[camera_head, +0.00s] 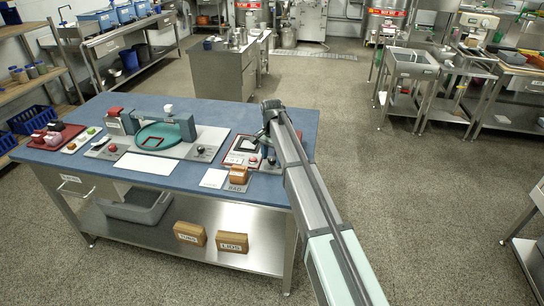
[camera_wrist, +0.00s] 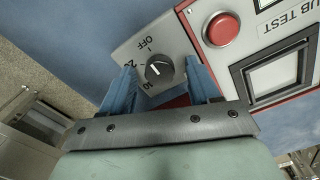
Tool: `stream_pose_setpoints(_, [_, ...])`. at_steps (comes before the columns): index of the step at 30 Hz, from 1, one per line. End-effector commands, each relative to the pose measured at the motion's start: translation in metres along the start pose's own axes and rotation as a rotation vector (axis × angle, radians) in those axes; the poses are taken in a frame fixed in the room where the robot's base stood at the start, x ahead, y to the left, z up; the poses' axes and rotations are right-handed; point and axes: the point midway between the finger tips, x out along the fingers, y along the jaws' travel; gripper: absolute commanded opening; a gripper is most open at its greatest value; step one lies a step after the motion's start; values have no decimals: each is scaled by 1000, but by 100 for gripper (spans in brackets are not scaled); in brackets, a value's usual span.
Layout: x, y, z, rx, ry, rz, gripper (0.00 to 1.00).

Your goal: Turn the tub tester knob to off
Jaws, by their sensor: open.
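The tub tester (camera_wrist: 248,82) shows at the right of the wrist view, with a red button (camera_wrist: 222,29), a framed white window and "TUB TEST" lettering. Its black knob (camera_wrist: 158,70) sits on a grey dial plate (camera_wrist: 136,50) marked OFF and with numbers. A white line marks the knob; it does not clearly point at OFF. My gripper (camera_wrist: 161,68) is open, its two blue fingers on either side of the knob. Whether they touch it I cannot tell. In the head view the tester (camera_head: 234,158) is on the blue table, partly behind my arm.
On the blue table (camera_head: 215,112) are a green round plate in a grey fixture (camera_head: 160,137), a white sheet (camera_head: 146,170), a small white card (camera_head: 213,178) and an orange-brown block (camera_head: 238,174) beside the tester. A red tray (camera_head: 57,137) is at the left end.

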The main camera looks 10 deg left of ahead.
Motion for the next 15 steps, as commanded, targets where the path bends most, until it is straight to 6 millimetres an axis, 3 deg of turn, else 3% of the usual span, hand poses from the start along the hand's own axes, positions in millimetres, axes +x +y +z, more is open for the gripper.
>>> stream_pose_setpoints(8, [-6,0,0,0,0,0,61])
stream_pose_setpoints(15, [-42,-1,-1,0,1,-2,61])
